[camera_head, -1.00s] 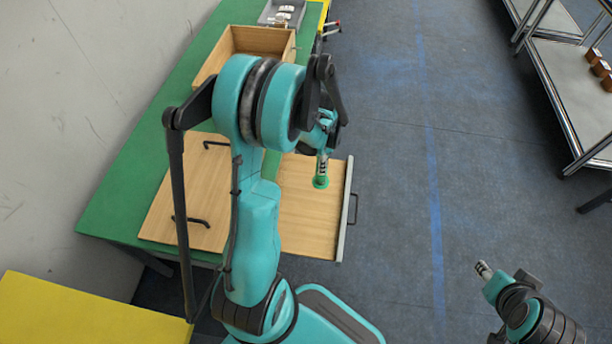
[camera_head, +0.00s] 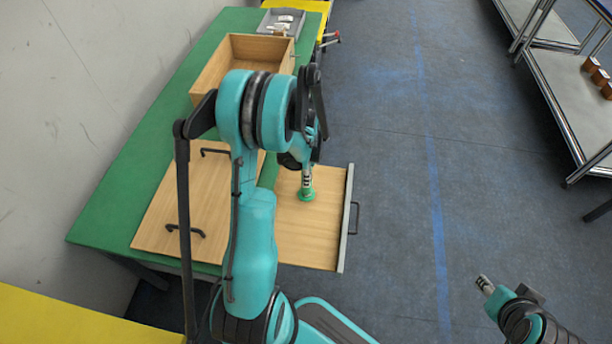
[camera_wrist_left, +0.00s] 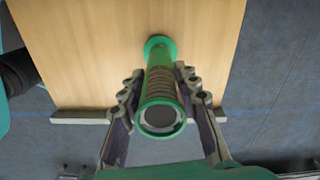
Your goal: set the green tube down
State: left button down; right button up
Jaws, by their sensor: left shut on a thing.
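The green tube (camera_wrist_left: 160,88) stands out between the fingers of my left gripper (camera_wrist_left: 160,100) in the left wrist view. One end faces that camera and shows a grey round face. The other end has a wider green rim at the wooden panel. In the head view the tube (camera_head: 307,194) is roughly upright over the light wooden panel (camera_head: 315,235), below my left gripper (camera_head: 309,176). My left gripper is shut on the tube. I cannot tell whether its lower end touches the wood. My right gripper (camera_head: 485,285) is at the lower right, over the floor, its fingers too small to read.
The panel has a grey edge strip (camera_head: 347,215) and a black handle (camera_head: 355,217). Left of it lies a wooden board (camera_head: 165,220) with two black handles on the green table (camera_head: 110,200). An open wooden box (camera_head: 255,48) and a grey tray (camera_head: 270,22) stand behind. The panel around the tube is clear.

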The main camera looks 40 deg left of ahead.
pick_arm(q)
jog(key=c, duration=1.5)
grip_release()
jog(key=shift+f, duration=0.2)
jog(key=shift+c, duration=0.2)
jog(key=o, duration=0.4)
jog(key=shift+r, duration=0.2)
